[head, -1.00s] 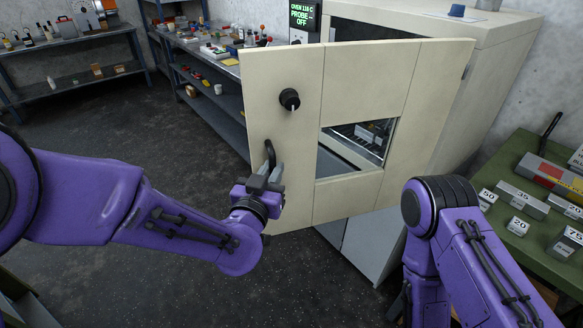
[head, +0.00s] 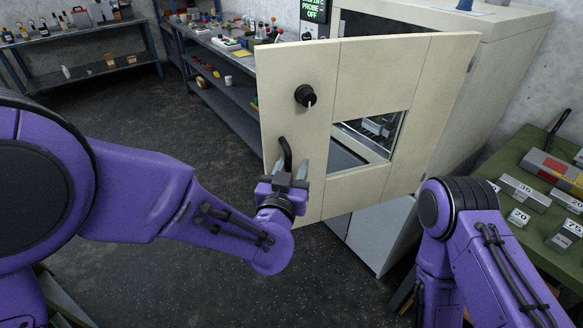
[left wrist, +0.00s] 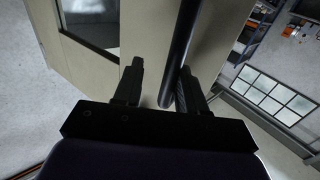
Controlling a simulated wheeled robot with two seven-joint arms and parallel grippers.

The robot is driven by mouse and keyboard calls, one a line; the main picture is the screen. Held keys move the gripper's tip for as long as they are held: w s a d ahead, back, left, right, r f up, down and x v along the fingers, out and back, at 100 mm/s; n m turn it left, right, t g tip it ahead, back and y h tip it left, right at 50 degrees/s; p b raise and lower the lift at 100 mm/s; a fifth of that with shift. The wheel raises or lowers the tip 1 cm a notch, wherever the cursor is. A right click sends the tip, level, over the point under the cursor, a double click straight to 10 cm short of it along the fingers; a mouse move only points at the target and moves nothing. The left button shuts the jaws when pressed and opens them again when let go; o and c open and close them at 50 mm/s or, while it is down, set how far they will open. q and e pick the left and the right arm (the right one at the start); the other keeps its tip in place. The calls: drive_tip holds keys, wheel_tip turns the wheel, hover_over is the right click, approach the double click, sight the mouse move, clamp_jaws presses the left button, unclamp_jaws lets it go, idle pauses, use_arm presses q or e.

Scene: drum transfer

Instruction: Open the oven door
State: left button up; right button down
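The beige oven door (head: 385,75) stands swung out from the oven body (head: 490,62), with the dark interior showing behind its top edge. The door has a window, a black knob (head: 305,96) and a black bar handle (head: 286,152) near its free edge. My left gripper (head: 290,170) is at the handle, its fingers apart. In the left wrist view, the handle (left wrist: 183,40) runs between the two fingers (left wrist: 155,85), close to the right finger, with a gap at the left one. My right arm shows at the lower right, but its gripper is not visible.
A green table (head: 540,150) with metal weight blocks stands at the right. A grey bench (head: 235,62) with small items is behind the door, and a shelf (head: 85,45) stands at the far left. Dark floor (head: 150,110) is clear between them.

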use_arm(q)
drive_tip(key=shift+a+f, duration=0.1)
drive_tip(key=shift+a, duration=0.05)
drive_tip(key=shift+s, duration=0.1)
drive_tip(key=b+v, duration=0.2)
drive_tip(key=v, duration=0.8)
drive_tip(key=shift+s, duration=0.2)
drive_tip(key=shift+c, duration=0.3)
